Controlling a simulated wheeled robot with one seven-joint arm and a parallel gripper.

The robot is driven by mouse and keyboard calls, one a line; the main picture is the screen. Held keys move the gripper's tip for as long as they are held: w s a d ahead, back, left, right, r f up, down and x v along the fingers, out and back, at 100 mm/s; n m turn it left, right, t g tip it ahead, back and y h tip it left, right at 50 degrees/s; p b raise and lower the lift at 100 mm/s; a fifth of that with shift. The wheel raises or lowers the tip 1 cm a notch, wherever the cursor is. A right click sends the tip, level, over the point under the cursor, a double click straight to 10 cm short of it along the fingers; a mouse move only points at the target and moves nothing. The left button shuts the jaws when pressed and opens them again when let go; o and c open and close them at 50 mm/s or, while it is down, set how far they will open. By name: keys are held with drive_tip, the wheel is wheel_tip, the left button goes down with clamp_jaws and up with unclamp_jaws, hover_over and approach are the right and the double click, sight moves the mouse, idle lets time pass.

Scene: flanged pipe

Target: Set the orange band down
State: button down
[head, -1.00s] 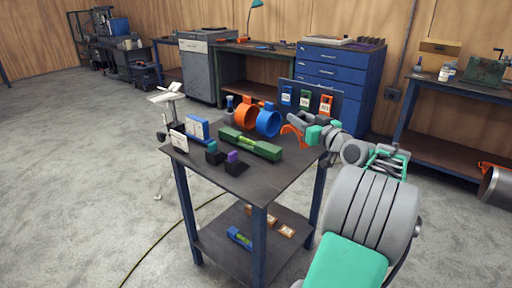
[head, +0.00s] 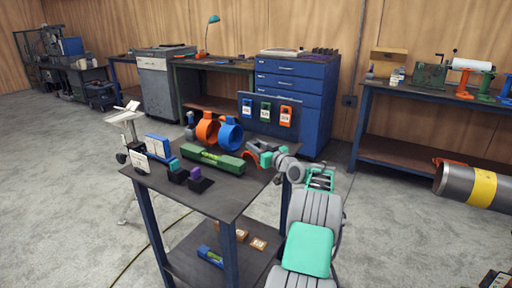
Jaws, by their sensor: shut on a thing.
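An orange band (head: 250,157), seen as a thin curved arc, is at the right rear of the dark table (head: 228,205). My gripper (head: 258,148) is shut on it, just right of the green spirit level (head: 214,159). The band's lower part is close to the tabletop, and I cannot tell whether it touches. The fingers are small and partly merge with the band. An orange ring clamp (head: 207,129) and a blue ring clamp (head: 230,134) stand upright side by side behind the level.
A board with blue, green and orange tags (head: 265,112) stands at the table's back. Small dark blocks and a white card stand at the left. At the far right lies a grey pipe (head: 455,181) with a yellow band (head: 482,187). Open floor (head: 390,230) lies between.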

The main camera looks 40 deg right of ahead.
drive_tip(key=shift+f, duration=0.15)
drive_tip(key=c, duration=1)
unclamp_jaws()
drive_tip(key=shift+r, duration=0.3)
drive_tip(key=s, duration=0.4)
drive_tip(key=s+a, duration=0.1)
drive_tip(key=s, duration=0.7)
drive_tip(key=shift+a+f, duration=0.1)
drive_tip(key=shift+a, duration=0.05)
